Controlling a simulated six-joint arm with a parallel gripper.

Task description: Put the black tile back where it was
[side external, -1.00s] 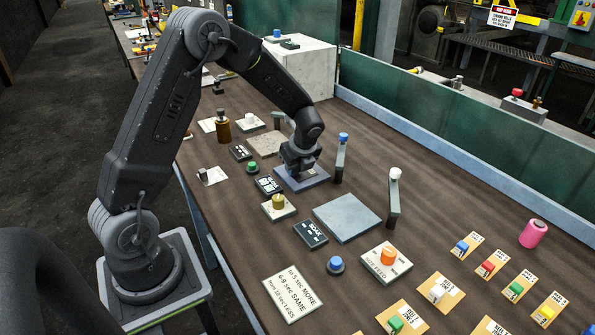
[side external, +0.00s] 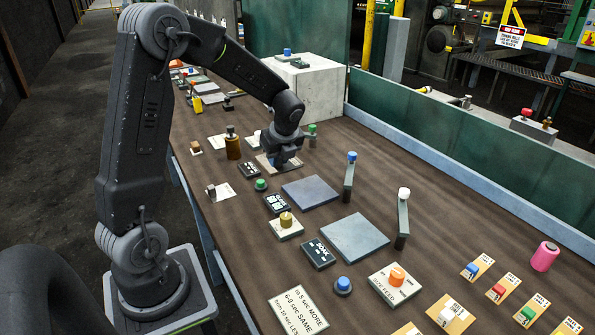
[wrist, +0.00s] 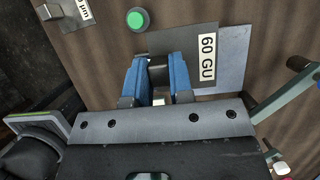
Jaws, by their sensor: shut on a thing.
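The black tile (wrist: 180,38) shows in the wrist view as a dark square with a white label reading 60 GU. A small grey block between the blue fingers appears to be its grip. My gripper (side external: 283,160) is shut on it. A bare blue-grey square plate (side external: 310,192) lies in front and to the right of my gripper. It also shows beyond the tile in the wrist view (wrist: 232,50).
A green button (side external: 261,184) and black display boxes (side external: 277,203) stand in front of my gripper. A brown bottle-like piece (side external: 232,147) is to its left. A green-topped post (side external: 312,130) and a blue-topped post (side external: 349,180) stand to its right. Another grey plate (side external: 355,237) lies nearer.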

